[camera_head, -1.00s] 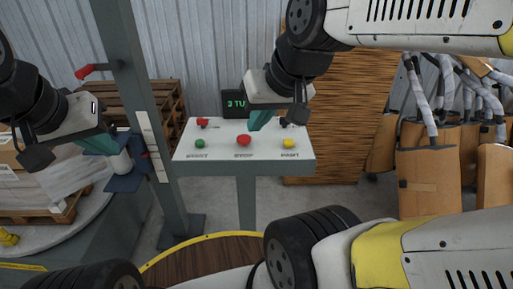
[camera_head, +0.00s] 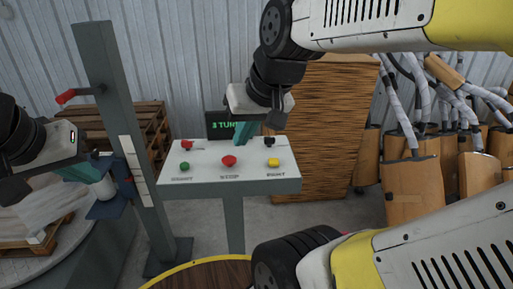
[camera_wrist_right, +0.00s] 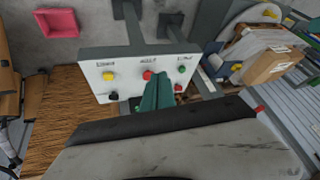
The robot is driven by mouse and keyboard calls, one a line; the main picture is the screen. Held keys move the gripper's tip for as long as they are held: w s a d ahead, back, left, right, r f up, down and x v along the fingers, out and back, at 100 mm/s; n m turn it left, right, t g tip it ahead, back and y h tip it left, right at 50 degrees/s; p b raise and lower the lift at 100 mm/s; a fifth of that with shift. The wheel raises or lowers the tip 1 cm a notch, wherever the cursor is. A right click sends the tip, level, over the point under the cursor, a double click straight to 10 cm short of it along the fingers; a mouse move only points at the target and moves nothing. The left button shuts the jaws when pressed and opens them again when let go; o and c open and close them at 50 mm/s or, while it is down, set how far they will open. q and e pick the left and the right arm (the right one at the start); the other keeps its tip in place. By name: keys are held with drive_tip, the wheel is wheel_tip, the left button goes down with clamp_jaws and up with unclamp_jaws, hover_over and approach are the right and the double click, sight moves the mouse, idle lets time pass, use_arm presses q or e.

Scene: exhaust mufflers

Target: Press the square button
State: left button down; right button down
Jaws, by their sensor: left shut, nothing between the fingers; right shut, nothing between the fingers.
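A white control panel (camera_head: 205,174) stands on a grey post. Its front row has a green button (camera_head: 185,166), a red button (camera_head: 229,161) and a yellow button (camera_head: 273,162). A red control (camera_head: 187,145) and a black one (camera_head: 269,141) sit at the back. I cannot tell which button is square. My right gripper (camera_head: 239,138) is shut and empty, over the back middle of the panel, behind the red front button. Its teal fingers (camera_wrist_right: 158,84) hide that area in the right wrist view; contact is unclear. My left gripper (camera_head: 94,170) is shut and empty, left of the panel.
Mufflers (camera_head: 414,180) crowd the right, beside a wooden stack (camera_head: 325,140).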

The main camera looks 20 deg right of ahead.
drive_tip(key=w+d+m+g+h, duration=0.1)
drive_tip(key=w+d+m+g, duration=0.15)
drive_tip(key=w+d, duration=0.7)
drive_tip(key=m+g+h, duration=0.1)
drive_tip(key=g, duration=0.2)
hover_over(274, 160)
wheel_tip(274, 160, down, 6)
drive_tip(key=shift+r, duration=0.1)
wheel_tip(274, 160, down, 14)
